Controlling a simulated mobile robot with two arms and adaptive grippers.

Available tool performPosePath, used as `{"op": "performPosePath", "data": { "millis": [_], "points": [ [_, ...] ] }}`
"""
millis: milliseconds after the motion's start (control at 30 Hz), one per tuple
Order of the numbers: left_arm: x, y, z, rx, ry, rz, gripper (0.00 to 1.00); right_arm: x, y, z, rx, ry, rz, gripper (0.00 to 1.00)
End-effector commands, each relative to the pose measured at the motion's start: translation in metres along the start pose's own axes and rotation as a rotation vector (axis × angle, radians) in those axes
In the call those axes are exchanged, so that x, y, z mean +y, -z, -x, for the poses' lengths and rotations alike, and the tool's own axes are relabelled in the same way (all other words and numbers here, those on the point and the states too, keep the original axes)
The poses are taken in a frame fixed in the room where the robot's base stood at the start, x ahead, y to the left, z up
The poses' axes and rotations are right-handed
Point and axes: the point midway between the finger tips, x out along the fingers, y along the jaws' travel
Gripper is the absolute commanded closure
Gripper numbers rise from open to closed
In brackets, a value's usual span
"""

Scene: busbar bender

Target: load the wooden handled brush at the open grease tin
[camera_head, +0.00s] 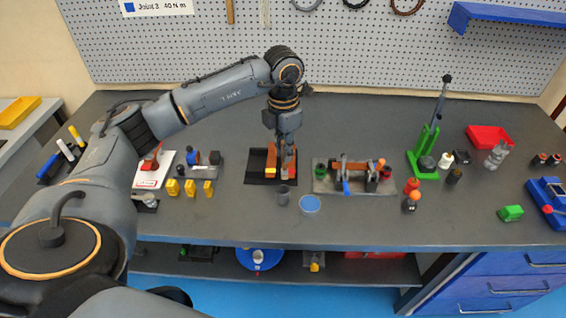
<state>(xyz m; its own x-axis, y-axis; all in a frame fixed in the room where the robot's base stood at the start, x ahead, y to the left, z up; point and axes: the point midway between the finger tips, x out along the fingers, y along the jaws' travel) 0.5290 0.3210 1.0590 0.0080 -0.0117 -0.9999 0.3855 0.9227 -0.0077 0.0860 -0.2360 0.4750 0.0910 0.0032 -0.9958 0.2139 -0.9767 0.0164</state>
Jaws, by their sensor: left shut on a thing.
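My left gripper (287,153) points down over a black mat (256,168) at the middle of the bench. It is shut on a small, narrow thing, probably the wooden handled brush, mostly hidden by the fingers. An orange-brown wooden piece (271,160) shows just left of the fingers; I cannot tell whether it is part of the brush. A small dark grey cup (283,196), which may be the grease tin, stands just in front of the mat, below the gripper in the picture. A round blue disc or lid (310,205) lies to its right. My right gripper is not in view.
A bender fixture (355,178) on a grey plate stands right of the mat. Several yellow blocks (190,188) stand to the left. A green stand (425,150) and a red tray (489,137) are at the right. The bench front edge is mostly clear.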

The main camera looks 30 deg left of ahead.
Motion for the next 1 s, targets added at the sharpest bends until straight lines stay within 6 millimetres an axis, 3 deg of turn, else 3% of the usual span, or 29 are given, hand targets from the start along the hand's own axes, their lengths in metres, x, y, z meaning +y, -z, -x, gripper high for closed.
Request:
{"op": "performPosePath", "data": {
  "millis": [300,500,733,1000],
  "points": [
    [-0.033,-0.015,-0.001,-0.132,0.122,-0.031,1.00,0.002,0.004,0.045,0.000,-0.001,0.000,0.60],
    [-0.043,-0.018,-0.007,-0.224,0.180,-0.015,1.00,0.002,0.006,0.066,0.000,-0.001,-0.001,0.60],
    [-0.044,-0.018,-0.013,-0.270,0.200,0.002,1.00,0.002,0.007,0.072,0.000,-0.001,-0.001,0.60],
    [-0.044,-0.018,-0.029,-0.272,0.201,0.003,1.00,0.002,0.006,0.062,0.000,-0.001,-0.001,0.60]
  ]
}}
